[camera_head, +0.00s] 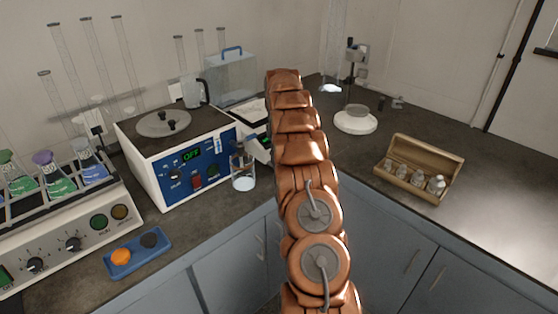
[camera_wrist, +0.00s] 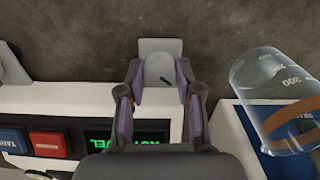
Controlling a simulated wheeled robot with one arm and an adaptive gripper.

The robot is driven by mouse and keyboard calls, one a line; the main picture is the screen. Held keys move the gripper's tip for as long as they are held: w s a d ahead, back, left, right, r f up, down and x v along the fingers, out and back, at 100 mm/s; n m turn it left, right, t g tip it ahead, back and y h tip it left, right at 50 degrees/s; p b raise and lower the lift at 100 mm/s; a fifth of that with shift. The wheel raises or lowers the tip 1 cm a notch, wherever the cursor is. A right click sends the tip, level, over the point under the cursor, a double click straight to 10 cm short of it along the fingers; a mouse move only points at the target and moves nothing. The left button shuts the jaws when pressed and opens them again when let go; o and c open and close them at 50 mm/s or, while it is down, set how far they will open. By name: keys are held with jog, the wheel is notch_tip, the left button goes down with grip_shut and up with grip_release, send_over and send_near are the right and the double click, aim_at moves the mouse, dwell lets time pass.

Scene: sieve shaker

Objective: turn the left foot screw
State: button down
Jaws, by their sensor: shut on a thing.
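In the wrist view a grey foot screw (camera_wrist: 158,68) with a round head and a dark mark sits on a light tab at the edge of a white instrument (camera_wrist: 70,103). My gripper (camera_wrist: 159,76) has a finger on each side of this screw and is shut on it. A second grey foot (camera_wrist: 10,66) is cut off at the left edge. The instrument's green-lit display (camera_wrist: 138,137) is partly covered by my gripper and seems to read "NOT LEVEL". In the head view my arm hides the gripper and most of this instrument.
A glass beaker (camera_wrist: 278,95) stands close on the right in the wrist view. In the head view, a blue-fronted sieve shaker (camera_head: 180,160) stands left of my arm. A wooden weight box (camera_head: 418,168) and a round white stand (camera_head: 355,121) are on the right, with bare bench between.

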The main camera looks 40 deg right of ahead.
jog(key=shift+n+b, duration=0.3)
jog(key=shift+n, duration=0.7)
jog(key=c, duration=0.8)
grip_release()
jog(key=shift+o, duration=0.2)
jog(key=shift+r, duration=3.75)
jog(key=shift+s, duration=0.1)
